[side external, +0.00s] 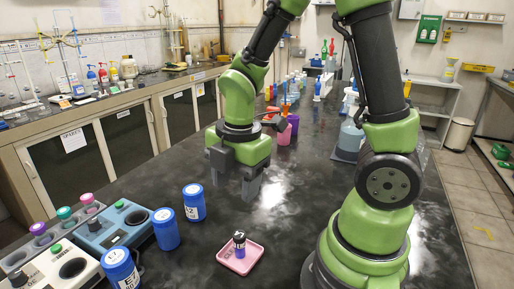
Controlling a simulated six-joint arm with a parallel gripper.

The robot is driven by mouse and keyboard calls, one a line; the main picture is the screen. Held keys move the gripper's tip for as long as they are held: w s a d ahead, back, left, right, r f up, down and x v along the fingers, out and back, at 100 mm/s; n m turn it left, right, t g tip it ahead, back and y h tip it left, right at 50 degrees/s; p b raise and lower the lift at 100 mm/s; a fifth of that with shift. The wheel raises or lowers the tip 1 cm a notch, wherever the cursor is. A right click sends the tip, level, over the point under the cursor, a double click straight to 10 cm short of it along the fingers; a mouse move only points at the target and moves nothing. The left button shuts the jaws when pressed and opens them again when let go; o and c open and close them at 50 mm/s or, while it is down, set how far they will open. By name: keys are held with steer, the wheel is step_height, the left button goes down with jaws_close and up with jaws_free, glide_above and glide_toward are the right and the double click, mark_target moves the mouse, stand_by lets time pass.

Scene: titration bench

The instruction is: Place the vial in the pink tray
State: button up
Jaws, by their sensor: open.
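Nothing shows between the fingers.
Blue-lidded jars (167,230) stand left of the tray, several in a row. Lab devices with coloured knobs (113,226) sit at the front left. Pink and purple cups (284,132) and bottles stand behind my gripper. The bench around the tray is mostly free.

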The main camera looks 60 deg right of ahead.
steer(key=s+a+r+m+t+y, duration=0.1)
steer(key=s+r+m+t, duration=0.2)
steer(key=r+m, duration=0.4)
steer(key=s+a+r+m+t, duration=0.1)
steer(key=s+r+m+t, duration=0.2)
steer(key=r+m, duration=0.4)
steer(key=s+m, duration=0.1)
steer(key=m, duration=0.5)
steer(key=shift+s+a+m+y, duration=0.2)
steer(key=shift+s+m+y, duration=0.1)
steer(key=shift+s+y, duration=0.1)
